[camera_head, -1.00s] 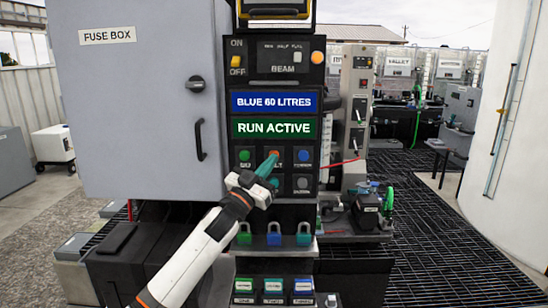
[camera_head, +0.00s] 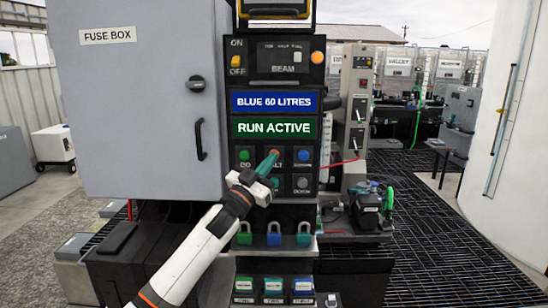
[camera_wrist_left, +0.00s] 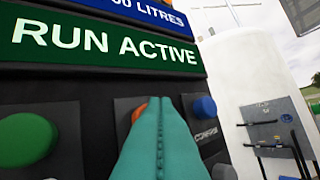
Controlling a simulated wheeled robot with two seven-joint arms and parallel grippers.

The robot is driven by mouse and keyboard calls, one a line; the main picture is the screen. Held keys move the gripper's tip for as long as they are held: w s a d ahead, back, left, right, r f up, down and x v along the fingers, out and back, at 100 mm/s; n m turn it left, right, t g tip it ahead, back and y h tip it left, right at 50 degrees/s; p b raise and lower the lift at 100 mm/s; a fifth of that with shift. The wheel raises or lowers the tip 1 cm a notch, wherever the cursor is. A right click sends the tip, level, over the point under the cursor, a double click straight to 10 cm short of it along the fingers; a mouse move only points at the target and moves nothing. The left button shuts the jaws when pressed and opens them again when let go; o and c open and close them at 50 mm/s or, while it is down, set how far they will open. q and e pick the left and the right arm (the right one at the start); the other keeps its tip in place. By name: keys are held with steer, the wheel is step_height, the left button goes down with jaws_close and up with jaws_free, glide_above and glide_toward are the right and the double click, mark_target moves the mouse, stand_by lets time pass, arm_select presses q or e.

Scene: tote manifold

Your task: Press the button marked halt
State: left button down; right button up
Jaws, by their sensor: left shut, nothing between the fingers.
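The halt button (camera_head: 275,152) is orange-red, in the middle of the top row of buttons on the black panel. Its label is partly covered, with only "LT" showing. My left gripper (camera_head: 268,164) is shut and empty, its teal fingertips over the lower part of this button. In the left wrist view the fingers (camera_wrist_left: 160,138) hide most of the button, and an orange edge (camera_wrist_left: 138,112) shows at their left. I cannot tell whether the tips touch it. My right gripper is not in view.
A green button (camera_head: 244,155) sits left and a blue button (camera_head: 301,155) right, both close to the fingers. Above is a green "RUN ACTIVE" sign (camera_head: 275,127). Padlocks (camera_head: 274,236) hang below. A grey fuse box (camera_head: 145,100) stands at the left.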

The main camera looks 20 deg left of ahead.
arm_select(q)
steer(key=shift+w+a, duration=0.1)
steer(key=shift+w, duration=0.05)
stand_by(0.5)
steer(key=shift+s+d+p, duration=0.3)
steer(key=shift+s, duration=0.65)
steer(key=s, duration=0.2)
steer(key=s+d+p, duration=0.1)
steer(key=s, duration=0.1)
steer(key=shift+s+d, duration=0.2)
steer(key=shift+s, duration=0.2)
